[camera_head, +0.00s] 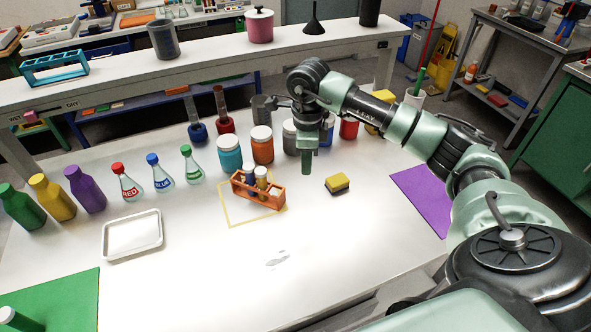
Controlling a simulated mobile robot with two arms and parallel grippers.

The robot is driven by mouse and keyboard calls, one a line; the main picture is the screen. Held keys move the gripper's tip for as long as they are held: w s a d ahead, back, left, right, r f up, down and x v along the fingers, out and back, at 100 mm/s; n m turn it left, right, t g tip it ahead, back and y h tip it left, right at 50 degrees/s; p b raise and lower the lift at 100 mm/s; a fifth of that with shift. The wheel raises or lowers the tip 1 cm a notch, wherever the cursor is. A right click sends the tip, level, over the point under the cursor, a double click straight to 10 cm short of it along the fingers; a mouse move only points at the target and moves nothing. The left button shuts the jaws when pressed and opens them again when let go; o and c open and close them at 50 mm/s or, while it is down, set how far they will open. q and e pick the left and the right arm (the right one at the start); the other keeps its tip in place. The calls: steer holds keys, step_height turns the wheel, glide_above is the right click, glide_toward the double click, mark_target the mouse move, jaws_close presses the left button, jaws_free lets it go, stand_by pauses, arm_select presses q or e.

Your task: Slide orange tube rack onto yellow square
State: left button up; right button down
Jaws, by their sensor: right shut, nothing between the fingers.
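The orange tube rack (259,199) holds a few tubes with pale and dark tops. It stands upright at the middle of the table, over the back right part of the yellow square (226,213). The square is a thin outline; its left and front sides show, and the rack hides much of its back side. I cannot tell whether the rack's back edge lies inside the outline. My right gripper (307,162) points down, shut and empty, to the right of the rack and apart from it. My left gripper is out of view.
A yellow sponge (337,184) lies right of the rack. Several jars, such as the teal one (229,156) and the orange one (262,146), stand close behind it. Flasks and a white tray (132,234) are left. The table in front is mostly clear.

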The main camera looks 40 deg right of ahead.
mark_target(282, 187)
step_height(282, 187, down, 9)
steer(key=shift+s+a+r+p, duration=0.1)
steer(key=shift+p, duration=0.9)
steer(key=shift+w+a+r+p, duration=0.25)
steer(key=shift+w+a+p, duration=0.3)
steer(key=shift+w+a, duration=0.45)
steer(key=shift+w+a+f, duration=0.1)
steer(key=shift+w+a, duration=0.2)
steer(key=shift+a, duration=0.3)
steer(key=shift+w+a+f+b, duration=0.2)
steer(key=shift+w+a+b, duration=0.5)
steer(key=shift+a+b, duration=0.15)
steer(key=shift+w+a+r, duration=0.1)
steer(key=shift+w+a, duration=0.1)
steer(key=shift+a, duration=0.05)
steer(key=shift+r, duration=0.1)
